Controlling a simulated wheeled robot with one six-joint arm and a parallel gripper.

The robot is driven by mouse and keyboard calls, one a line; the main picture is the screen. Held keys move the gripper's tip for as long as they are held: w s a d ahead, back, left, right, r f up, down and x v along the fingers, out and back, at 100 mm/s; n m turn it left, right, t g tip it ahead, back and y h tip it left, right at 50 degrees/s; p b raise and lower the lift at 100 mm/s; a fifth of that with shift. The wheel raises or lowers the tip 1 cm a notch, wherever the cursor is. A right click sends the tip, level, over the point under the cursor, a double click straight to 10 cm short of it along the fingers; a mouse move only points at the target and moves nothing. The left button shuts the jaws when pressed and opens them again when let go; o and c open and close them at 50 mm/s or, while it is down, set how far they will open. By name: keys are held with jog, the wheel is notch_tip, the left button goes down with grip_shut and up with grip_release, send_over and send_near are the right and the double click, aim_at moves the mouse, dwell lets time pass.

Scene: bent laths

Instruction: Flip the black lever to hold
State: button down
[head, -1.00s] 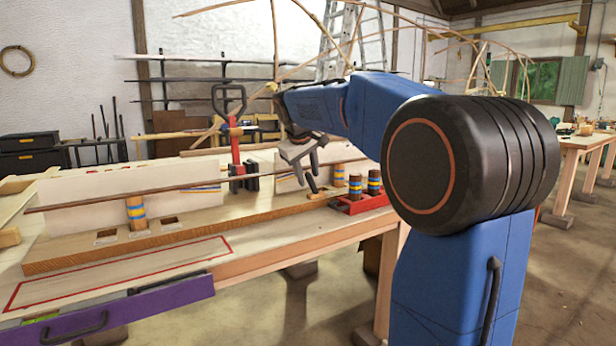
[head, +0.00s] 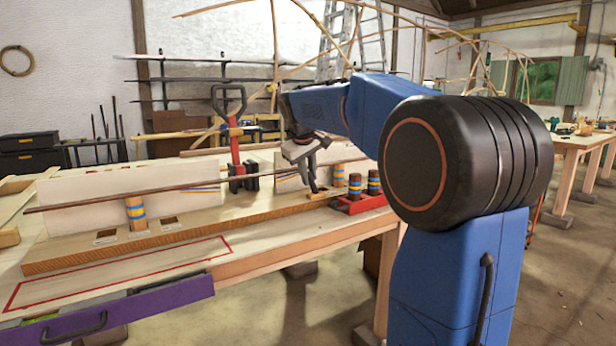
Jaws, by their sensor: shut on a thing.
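The black lever (head: 313,183) is a short dark stick on a small wooden block at the right end of the long wooden board, just left of the red tray. My gripper (head: 310,167) is above it, pointing down and shut on its upper part. The lever looks close to upright. The jaws cover its top, and any marking for hold is too small or hidden to read.
A long thin lath (head: 130,194) runs along the board (head: 150,243) past a striped peg (head: 136,213). A red clamp with a black handle (head: 229,100) stands behind. A red tray (head: 362,205) holds striped pegs. A purple drawer (head: 120,315) is open in front.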

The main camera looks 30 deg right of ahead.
aim_at(317, 190)
jog(key=d+y, duration=0.2)
jog(key=d+m+y, duration=0.1)
jog(key=y, duration=0.1)
jog(key=shift+d+r, duration=0.15)
jog(key=shift+r, duration=0.2)
jog(key=d+y, duration=0.2)
jog(key=y, duration=0.1)
jog(key=shift+w+f+m, duration=0.1)
jog(key=shift+f+m, duration=0.05)
jog(key=shift+m, duration=0.15)
jog(key=shift+d+f+y, duration=0.25)
jog(key=shift+d+y, duration=0.25)
jog(key=shift+y, duration=0.4)
jog(key=c, duration=1.7)
grip_release()
jog(key=v, duration=1.7)
jog(key=shift+d+r, duration=0.1)
jog(key=shift+d, duration=0.25)
